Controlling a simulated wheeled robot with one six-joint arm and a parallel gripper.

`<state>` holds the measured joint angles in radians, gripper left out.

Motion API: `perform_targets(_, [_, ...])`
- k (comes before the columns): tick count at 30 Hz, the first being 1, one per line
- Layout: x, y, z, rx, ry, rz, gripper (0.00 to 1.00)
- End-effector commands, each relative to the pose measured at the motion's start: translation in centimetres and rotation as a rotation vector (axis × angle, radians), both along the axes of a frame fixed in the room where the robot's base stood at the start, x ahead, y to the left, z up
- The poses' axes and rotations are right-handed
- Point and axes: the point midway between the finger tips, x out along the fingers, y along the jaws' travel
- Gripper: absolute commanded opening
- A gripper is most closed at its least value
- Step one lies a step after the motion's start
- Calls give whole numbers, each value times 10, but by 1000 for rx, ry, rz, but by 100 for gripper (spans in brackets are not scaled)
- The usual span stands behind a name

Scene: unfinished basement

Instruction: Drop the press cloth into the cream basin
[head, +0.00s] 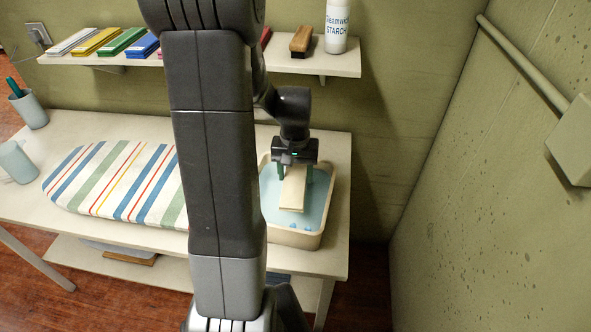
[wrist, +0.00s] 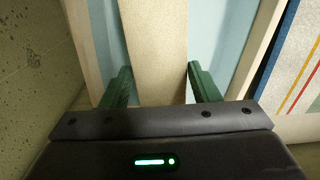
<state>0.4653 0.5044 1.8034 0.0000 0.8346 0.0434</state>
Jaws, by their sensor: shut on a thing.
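The press cloth (head: 292,193) is a pale beige folded strip. My gripper (head: 296,172) is shut on it, with a green finger on either side. In the wrist view the cloth (wrist: 156,45) runs between the two fingers of my gripper (wrist: 160,80). The cream basin (head: 291,238) stands at the right end of the table, with a light blue inside. The cloth is over the basin's opening, within its rim in the head view. Basin walls (wrist: 88,50) show on both sides of the cloth in the wrist view. I cannot tell the cloth's exact height. My arm hides the basin's left part.
A striped ironing board (head: 110,182) lies on the table (head: 340,170) left of the basin. Two cups (head: 17,162) stand at the far left. A wall shelf (head: 310,66) behind holds folded cloths, a brush (head: 301,41) and a starch bottle (head: 337,28). A wall is close on the right.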

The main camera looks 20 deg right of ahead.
Motion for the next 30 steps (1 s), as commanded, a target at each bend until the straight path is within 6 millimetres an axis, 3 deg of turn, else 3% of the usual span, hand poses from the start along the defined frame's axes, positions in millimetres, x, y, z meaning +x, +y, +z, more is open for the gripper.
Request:
perform_targets(3, [0, 0, -12, 0, 0, 0, 34])
perform_targets(12, [0, 0, -13, 0, -1, 0, 34])
perform_targets(13, [0, 0, -13, 0, -1, 0, 61])
perform_targets(16, [0, 0, -12, 0, -1, 0, 81])
perform_targets(26, [0, 0, -10, -1, -2, 0, 81])
perform_targets(30, [1, 0, 3, -2, -4, 0, 81])
